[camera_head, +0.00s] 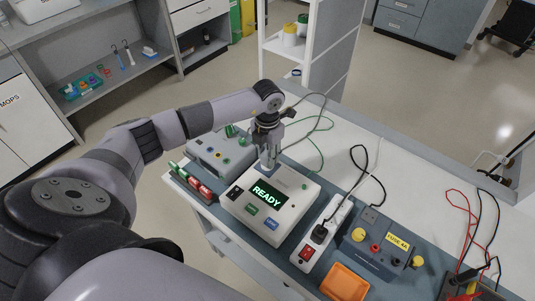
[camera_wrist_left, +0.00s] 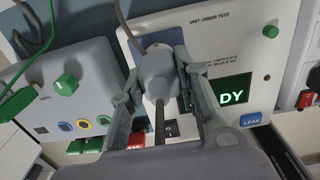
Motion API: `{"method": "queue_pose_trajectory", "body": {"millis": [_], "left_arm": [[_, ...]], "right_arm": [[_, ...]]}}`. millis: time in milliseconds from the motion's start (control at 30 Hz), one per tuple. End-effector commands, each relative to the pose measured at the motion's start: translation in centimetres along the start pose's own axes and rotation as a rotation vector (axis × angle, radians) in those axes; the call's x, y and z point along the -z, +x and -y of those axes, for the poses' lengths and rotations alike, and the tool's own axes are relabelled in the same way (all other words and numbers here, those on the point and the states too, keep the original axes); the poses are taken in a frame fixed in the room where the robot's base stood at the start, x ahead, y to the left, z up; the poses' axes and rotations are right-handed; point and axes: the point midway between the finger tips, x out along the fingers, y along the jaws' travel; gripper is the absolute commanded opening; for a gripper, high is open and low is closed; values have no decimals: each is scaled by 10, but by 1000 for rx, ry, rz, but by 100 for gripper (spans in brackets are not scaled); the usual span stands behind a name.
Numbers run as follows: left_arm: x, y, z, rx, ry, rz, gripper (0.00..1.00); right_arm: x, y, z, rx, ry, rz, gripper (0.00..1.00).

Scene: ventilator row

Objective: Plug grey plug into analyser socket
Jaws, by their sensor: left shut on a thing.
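The grey plug (camera_wrist_left: 157,72) is between the two fingers of my left gripper (camera_wrist_left: 157,92), which is shut on it; its grey cable runs up and away. In the head view my left gripper (camera_head: 268,157) is over the back left part of the analyser (camera_head: 290,215), a pale box with a lit READY screen. In the left wrist view the analyser (camera_wrist_left: 225,45) shows the label UNIT UNDER TEST beside the plug. The socket is hidden behind the plug and fingers, so I cannot tell whether the plug is in it. My right gripper is out of view.
A grey box with knobs (camera_head: 213,160) stands left of the analyser. A power strip (camera_head: 327,235) with a black plug, a blue-grey box (camera_head: 375,249) and an orange tray (camera_head: 345,283) are to the right. Cables lie behind.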

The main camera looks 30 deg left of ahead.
Motion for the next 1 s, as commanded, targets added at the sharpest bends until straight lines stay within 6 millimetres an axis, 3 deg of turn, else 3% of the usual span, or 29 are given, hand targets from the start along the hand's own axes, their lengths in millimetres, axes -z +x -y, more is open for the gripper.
{"method": "queue_pose_trajectory", "body": {"millis": [967,1000], "left_arm": [[0,12,0,0,0,0,0],[0,12,0,0,0,0,31]], "right_arm": [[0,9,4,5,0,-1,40],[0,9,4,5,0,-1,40]]}}
